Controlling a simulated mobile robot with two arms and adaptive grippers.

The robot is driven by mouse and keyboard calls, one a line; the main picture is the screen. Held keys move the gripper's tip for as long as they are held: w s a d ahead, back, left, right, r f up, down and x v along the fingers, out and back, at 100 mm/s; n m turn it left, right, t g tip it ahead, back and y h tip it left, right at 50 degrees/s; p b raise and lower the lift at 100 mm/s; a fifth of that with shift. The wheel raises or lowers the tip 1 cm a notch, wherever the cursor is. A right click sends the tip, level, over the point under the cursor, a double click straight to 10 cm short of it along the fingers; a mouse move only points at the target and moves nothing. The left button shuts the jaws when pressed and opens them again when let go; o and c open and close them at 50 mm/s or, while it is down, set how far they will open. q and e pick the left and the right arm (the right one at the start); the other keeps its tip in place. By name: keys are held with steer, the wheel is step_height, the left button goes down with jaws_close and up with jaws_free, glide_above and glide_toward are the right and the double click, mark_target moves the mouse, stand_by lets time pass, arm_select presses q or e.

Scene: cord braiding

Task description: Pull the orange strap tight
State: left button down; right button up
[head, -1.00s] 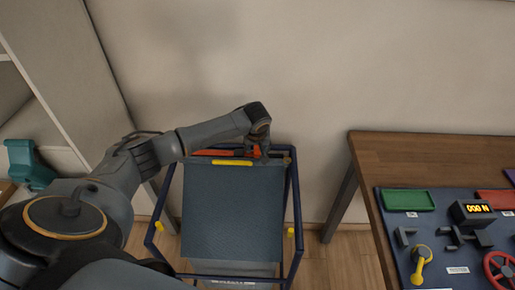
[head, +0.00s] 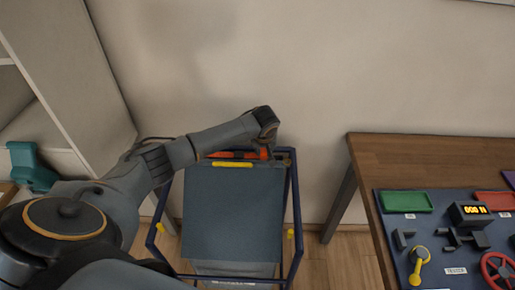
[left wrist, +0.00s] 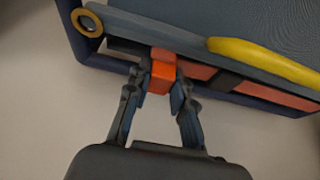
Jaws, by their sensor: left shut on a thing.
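The orange strap (head: 225,155) runs along the far edge of a dark grey panel (head: 232,210) in a blue frame. In the left wrist view a bright orange block at the strap's end (left wrist: 163,70) sits between my left fingers (left wrist: 162,88). In the head view my left gripper (head: 266,152) is at the strap's right end, near the frame's far right corner. It is shut on this end. The fingers partly hide the strap there. My right gripper is not in view.
A yellow bar (head: 232,164) lies just in front of the strap. The blue frame (head: 296,215) has yellow knobs on its sides. A wooden table (head: 430,155) with a control board stands at the right. A pale wall is close behind.

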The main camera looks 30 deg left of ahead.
arm_select(q)
steer(key=w+d, duration=0.2)
steer(key=d, duration=0.1)
steer(key=w+d, duration=0.1)
steer(key=d, duration=0.1)
steer(key=c, duration=1.1)
jaws_free()
steer(key=shift+c, duration=0.2)
steer(key=v, duration=1.2)
steer(key=shift+w, duration=0.1)
